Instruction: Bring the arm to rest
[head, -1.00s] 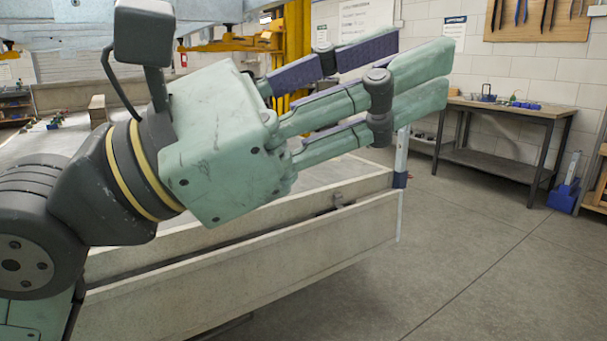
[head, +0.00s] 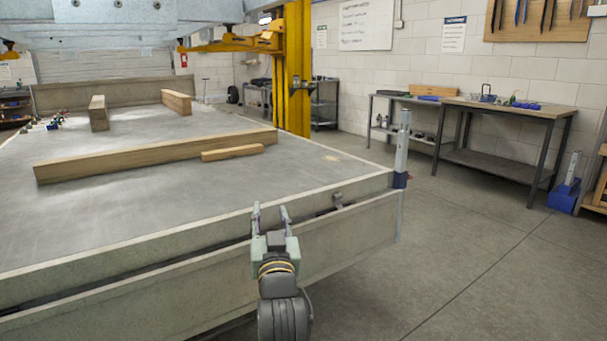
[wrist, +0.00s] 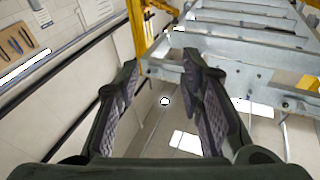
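My gripper (head: 270,217) is low in the middle of the head view, in front of the near side wall of the trailer bed (head: 150,215). Its two fingers point up and stand apart, with nothing between them. In the wrist view my gripper (wrist: 165,85) also shows its two dark padded fingers spread, with an empty gap. Beyond them are the ceiling and a grey metal frame (wrist: 240,50). Most of my arm is below the picture edge in the head view.
On the trailer bed lie a long wooden beam (head: 150,158), a short wood piece (head: 232,152) and two more blocks. A grey post (head: 402,150) stands at the bed's corner. A workbench (head: 505,115) stands by the right wall.

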